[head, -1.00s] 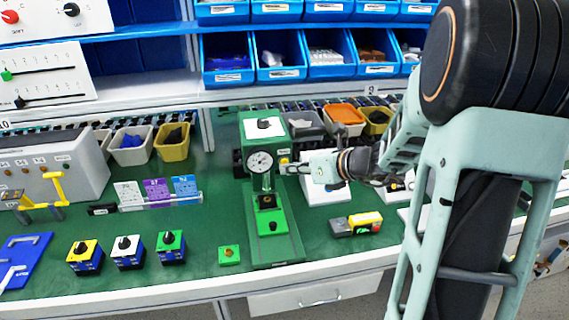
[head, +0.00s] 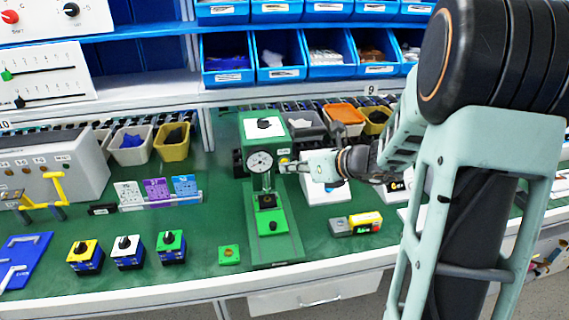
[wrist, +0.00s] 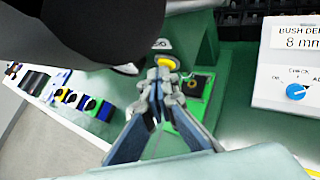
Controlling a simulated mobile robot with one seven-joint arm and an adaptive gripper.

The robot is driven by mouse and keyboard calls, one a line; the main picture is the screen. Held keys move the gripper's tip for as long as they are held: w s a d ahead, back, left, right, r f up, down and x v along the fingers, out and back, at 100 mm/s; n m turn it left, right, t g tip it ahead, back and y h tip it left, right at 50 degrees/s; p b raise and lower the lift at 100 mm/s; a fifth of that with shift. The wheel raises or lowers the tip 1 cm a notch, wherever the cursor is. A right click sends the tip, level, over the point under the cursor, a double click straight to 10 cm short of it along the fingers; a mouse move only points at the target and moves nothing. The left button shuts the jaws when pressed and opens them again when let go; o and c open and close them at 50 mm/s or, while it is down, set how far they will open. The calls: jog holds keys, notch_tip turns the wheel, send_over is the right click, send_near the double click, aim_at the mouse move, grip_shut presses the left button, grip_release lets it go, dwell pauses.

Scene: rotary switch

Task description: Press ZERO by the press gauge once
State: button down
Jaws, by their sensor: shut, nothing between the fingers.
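The green press (head: 292,236) stands upright on the bench with a round white dial gauge (head: 261,161) on its front. The yellow ZERO button (head: 284,154) is on the press just right of the gauge. In the wrist view the yellow button (wrist: 167,62) shows just beyond my fingertips, below a partly hidden white label (wrist: 159,44). My gripper (head: 286,168) is shut and empty, reaching in from the right, with its tips (wrist: 164,78) close to the button. I cannot tell whether they touch it.
A green plate with a small button (head: 229,255) and three rotary-switch boxes (head: 127,254) stand left of the press. A grey-yellow box with a red button (head: 357,225) sits to the right. A white panel with a blue knob (wrist: 297,92) is at right in the wrist view.

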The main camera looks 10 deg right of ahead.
jog(key=shift+s, duration=0.8)
jog(key=shift+s, duration=0.1)
jog(key=s, duration=0.4)
jog(key=shift+s, duration=0.4)
